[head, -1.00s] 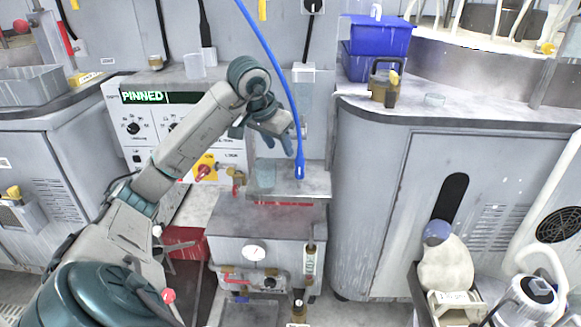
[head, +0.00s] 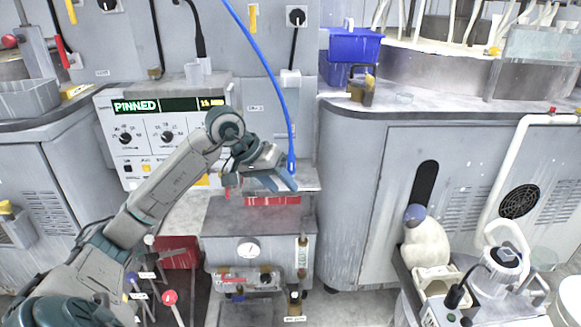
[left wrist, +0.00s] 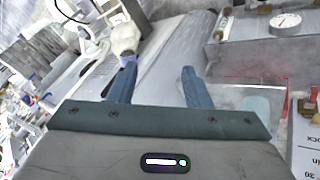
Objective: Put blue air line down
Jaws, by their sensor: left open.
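The blue air line (head: 272,75) hangs down from the top of the head view, and its thicker blue end (head: 291,165) hangs above a grey metal shelf. My left gripper (head: 284,183) is open, its fingers just below and left of that end in the picture; I cannot tell whether they touch it. In the left wrist view the two blue fingers (left wrist: 158,85) stand apart with nothing between them, and the air line does not show there. My right gripper is not in view.
A grey machine with a pressure gauge (head: 248,249) stands below the gripper. The control panel (head: 165,150) reads PINNED. A grey cabinet (head: 372,200) stands to the right, with blue bins (head: 355,46) on top. A white bottle (head: 426,246) stands at lower right.

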